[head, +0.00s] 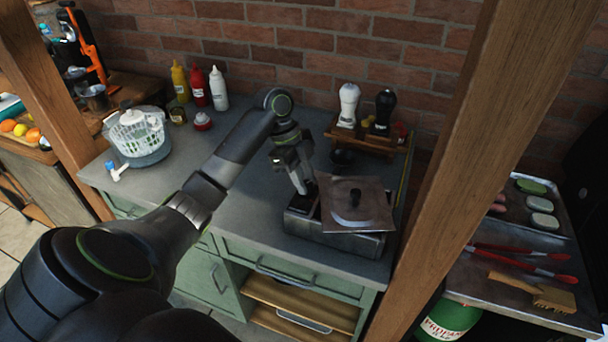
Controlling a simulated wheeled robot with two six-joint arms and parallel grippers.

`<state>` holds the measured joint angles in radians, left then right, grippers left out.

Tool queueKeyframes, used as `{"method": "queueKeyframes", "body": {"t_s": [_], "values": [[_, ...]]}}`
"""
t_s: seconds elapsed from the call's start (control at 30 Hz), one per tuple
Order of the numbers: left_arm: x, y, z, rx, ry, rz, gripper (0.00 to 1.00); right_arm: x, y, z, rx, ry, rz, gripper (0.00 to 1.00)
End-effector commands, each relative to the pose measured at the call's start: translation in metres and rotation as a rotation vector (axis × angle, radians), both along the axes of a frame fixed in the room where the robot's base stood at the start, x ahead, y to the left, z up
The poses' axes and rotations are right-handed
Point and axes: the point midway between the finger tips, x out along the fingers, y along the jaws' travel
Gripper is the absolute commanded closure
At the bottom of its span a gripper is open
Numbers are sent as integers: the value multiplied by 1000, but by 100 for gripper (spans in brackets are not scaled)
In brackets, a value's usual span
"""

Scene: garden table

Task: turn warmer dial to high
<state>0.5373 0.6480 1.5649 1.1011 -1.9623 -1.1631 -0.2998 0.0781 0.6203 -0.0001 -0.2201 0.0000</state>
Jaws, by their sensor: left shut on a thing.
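The warmer (335,241) is a dark grey metal box near the front right of the green cabinet's worktop. A square brownish metal lid (372,212) with a dark handle lies over its right part, skewed to the box. My left gripper (301,187) points down at the left end of the warmer, beside the lid's left corner. It is shut on a small dark part there, which looks like the warmer dial; the fingers mostly hide it, and I cannot read its setting. My right gripper is not in view.
A wooden rack (369,141) with a white bottle and a black bottle stands behind the warmer. A salad spinner (138,135) and sauce bottles (199,86) stand at the back left. A wooden post (480,150) rises right of the warmer. The worktop's left middle is clear.

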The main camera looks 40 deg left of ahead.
Motion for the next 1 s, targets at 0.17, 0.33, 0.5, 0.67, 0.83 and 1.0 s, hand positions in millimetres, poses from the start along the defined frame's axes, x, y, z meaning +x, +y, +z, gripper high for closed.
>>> {"method": "queueKeyframes", "body": {"t_s": [0.17,0.33,0.5,0.67,0.83,1.0], "values": [[2,-1,8,-3,0,-168,94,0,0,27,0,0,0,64],[2,-1,10,-4,2,-329,94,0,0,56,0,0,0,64],[4,-2,9,-4,0,-488,94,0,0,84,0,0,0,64],[5,-2,8,-4,-2,-640,94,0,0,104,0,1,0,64],[6,-3,6,-2,-2,-803,94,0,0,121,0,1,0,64],[6,-3,4,-1,-1,-963,94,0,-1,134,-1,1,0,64]]}}
